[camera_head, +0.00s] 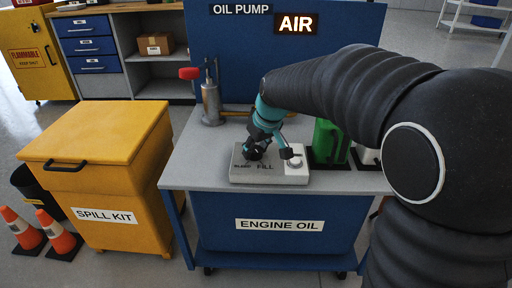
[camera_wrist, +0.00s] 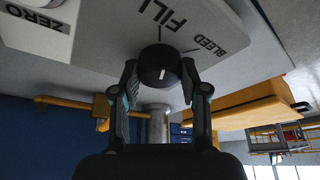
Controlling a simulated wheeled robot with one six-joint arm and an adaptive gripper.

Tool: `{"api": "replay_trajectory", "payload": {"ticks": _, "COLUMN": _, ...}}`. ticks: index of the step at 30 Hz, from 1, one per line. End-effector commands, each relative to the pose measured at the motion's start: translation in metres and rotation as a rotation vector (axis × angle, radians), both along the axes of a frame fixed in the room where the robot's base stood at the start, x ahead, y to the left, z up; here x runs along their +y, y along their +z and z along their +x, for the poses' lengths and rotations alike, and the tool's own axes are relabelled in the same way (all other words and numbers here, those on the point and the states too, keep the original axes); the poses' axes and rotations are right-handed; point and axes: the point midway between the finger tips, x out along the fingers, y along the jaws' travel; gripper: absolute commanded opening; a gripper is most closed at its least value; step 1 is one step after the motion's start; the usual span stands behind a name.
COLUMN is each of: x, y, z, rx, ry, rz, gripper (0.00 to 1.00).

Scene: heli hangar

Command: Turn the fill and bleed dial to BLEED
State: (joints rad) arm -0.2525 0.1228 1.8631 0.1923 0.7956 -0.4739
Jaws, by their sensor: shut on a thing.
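The dial (camera_wrist: 157,58) is a round black knob with a short white mark, on a pale panel (camera_wrist: 105,40). FILL (camera_wrist: 166,14) and BLEED (camera_wrist: 206,46) are printed beside it, each with a tick line. I cannot tell surely which tick the mark matches. My gripper (camera_wrist: 160,76) has one finger on each side of the knob, shut on it. In the head view my gripper (camera_head: 258,148) reaches down to the panel's left part and hides the dial.
The panel sits on the grey top of the ENGINE OIL cart (camera_head: 190,168). A round button, labelled ZERO in the wrist view, is on its right part (camera_head: 295,161). A metal pump (camera_head: 210,105) with a red handle and a green can (camera_head: 325,140) stand close by. A yellow spill-kit bin (camera_head: 95,145) is left.

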Motion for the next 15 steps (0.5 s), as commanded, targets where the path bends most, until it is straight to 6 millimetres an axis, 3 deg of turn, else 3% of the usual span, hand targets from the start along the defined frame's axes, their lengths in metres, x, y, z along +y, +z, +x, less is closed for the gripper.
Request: {"api": "replay_trajectory", "payload": {"ticks": 15, "x": 0.0031, "y": -0.001, "z": -0.0012, "rx": -0.002, "ry": -0.462, "rz": -0.003, "gripper": 0.09}}
